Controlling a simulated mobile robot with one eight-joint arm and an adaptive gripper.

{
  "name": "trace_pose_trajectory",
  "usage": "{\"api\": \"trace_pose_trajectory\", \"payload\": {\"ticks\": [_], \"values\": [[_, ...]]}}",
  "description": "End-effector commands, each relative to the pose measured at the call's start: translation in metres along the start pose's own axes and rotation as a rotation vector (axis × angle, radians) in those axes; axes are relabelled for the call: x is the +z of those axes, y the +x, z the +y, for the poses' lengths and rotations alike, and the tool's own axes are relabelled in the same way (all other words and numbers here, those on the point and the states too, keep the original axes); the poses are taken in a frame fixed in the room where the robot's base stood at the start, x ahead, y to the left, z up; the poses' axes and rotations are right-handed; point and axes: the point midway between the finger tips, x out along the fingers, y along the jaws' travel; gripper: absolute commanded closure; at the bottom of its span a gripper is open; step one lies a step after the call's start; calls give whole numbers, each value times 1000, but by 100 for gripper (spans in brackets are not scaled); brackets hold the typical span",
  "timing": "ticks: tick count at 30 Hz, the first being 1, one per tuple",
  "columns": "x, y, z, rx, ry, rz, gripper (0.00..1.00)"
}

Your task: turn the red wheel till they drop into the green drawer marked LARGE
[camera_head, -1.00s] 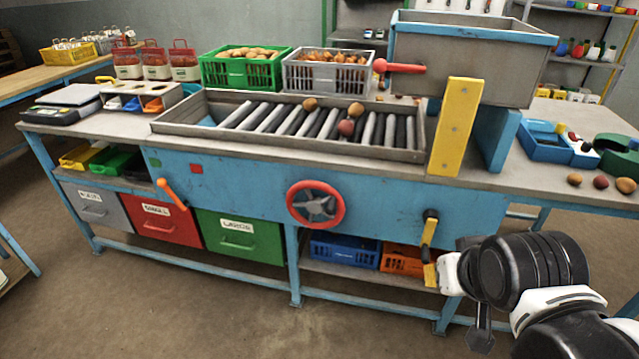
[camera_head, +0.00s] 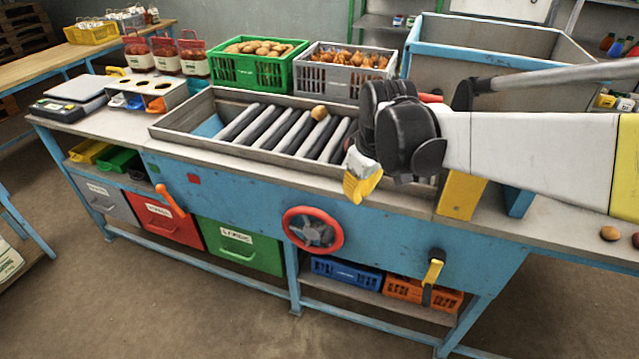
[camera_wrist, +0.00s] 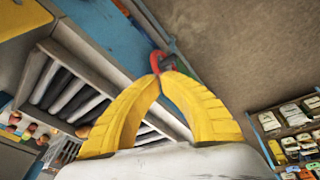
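The red wheel (camera_head: 313,230) has a red rim and dark centre on the front of the blue sorting bench. The green drawer marked LARGE (camera_head: 240,250) is shut, left of and below it. My gripper (camera_head: 358,185) is in front of the roller bed, above and right of the wheel and apart from it. In the wrist view the yellow fingertips (camera_wrist: 161,74) meet with nothing seen between them. Part of the wheel's red rim (camera_wrist: 157,60) shows just past the tips. One potato (camera_head: 319,113) lies on the rollers (camera_head: 272,130); my arm hides their right part.
A red drawer (camera_head: 166,222) and a grey drawer (camera_head: 108,200) are left of the green one. An orange lever (camera_head: 170,199) sticks out above them. A yellow-handled crank (camera_head: 434,270) is right of the wheel. A green crate (camera_head: 254,66) and a grey crate (camera_head: 340,75) stand behind the rollers.

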Motion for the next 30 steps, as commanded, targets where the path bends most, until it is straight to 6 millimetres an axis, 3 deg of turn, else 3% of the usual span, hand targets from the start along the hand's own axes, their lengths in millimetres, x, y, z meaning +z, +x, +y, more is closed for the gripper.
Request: {"api": "trace_pose_trajectory", "payload": {"ticks": [1,4,11,20,30], "values": [[-23,7,1,-23,-63,-22,100],[-56,33,-2,-70,-192,-66,100],[-98,92,-19,-158,-414,-134,100],[-104,126,-28,-187,-482,-153,100],[-91,194,-38,-186,-479,-153,100]]}}
